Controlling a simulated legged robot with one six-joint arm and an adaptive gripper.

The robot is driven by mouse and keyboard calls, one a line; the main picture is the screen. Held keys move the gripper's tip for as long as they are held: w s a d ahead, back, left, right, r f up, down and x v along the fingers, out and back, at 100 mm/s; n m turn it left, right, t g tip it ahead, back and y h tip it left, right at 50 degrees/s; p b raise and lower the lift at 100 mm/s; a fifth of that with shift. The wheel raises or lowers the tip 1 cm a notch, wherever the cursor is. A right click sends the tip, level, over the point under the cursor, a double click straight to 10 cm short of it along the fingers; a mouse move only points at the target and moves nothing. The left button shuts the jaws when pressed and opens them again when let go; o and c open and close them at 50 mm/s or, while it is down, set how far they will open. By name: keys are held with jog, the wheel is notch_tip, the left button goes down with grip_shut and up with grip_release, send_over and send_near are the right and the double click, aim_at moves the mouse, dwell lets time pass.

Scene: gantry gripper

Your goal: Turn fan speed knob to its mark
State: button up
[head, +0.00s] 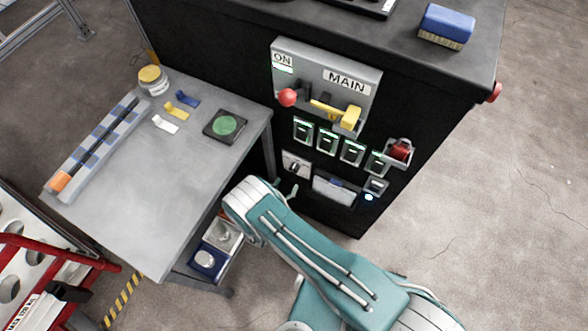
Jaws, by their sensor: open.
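A small pale plate with a dark knob (295,167) is on the black cabinet's front, below the row of green-lit switches, and looks like the fan speed knob. Its label and mark are too small to read. My gripper (286,190) shows only in part, just below that plate, beyond the end of my teal arm. Its fingertips look apart, with nothing seen between them. The rest of it is hidden behind the arm. I cannot tell whether the fingers touch the panel.
The cabinet front also holds a MAIN panel (345,82) with a red ball lever and yellow handle, several green-lit switches (327,142), a red control (400,150) and a grey box (337,187). A grey table (140,205) stands left. Open floor (500,220) lies right.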

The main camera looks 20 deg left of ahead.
aim_at(293, 171)
jog(key=w, duration=0.4)
jog(key=shift+w+a+f, duration=0.1)
jog(key=shift+w+a, duration=0.1)
jog(key=shift+w, duration=0.1)
jog(key=shift+w+d, duration=0.1)
jog(key=shift+w, duration=0.45)
jog(key=shift+w+d, duration=0.1)
jog(key=shift+d, duration=0.05)
jog(key=c, duration=1.1)
